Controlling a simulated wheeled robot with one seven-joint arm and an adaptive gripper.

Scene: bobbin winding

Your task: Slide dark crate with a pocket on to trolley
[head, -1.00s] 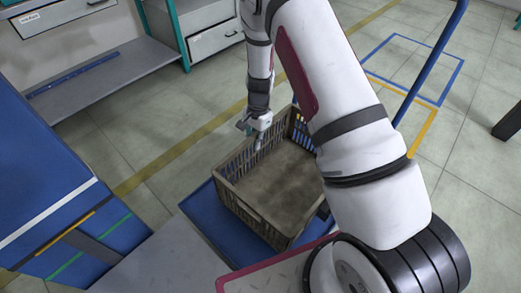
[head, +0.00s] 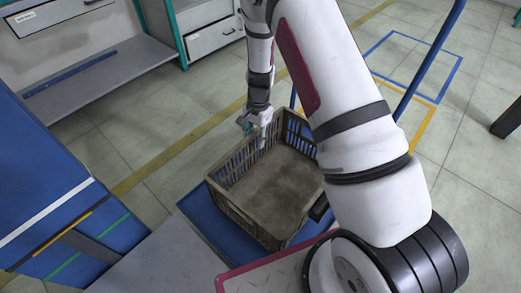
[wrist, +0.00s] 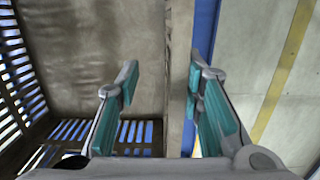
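The dark grey-brown slatted crate (head: 232,208) is empty inside and sits on the blue deck of the trolley (head: 205,222), with strips of deck showing at its left and front. A small black piece (head: 319,208) at its right side may be the pocket; my arm partly covers that side. My gripper (head: 262,143) reaches down at the crate's far-left wall. In the wrist view my gripper (wrist: 163,88) is open, with one finger over the inside of the crate and the other outside. The wall rim (wrist: 178,112) runs between them, with a gap to the inner finger.
The trolley's blue handle (head: 430,62) rises at the right, behind my arm. A blue cabinet (head: 50,190) stands at the left, with a grey surface (head: 150,262) in front. A shelf bench (head: 95,80) stands at the back left. Floor is clear between bench and trolley.

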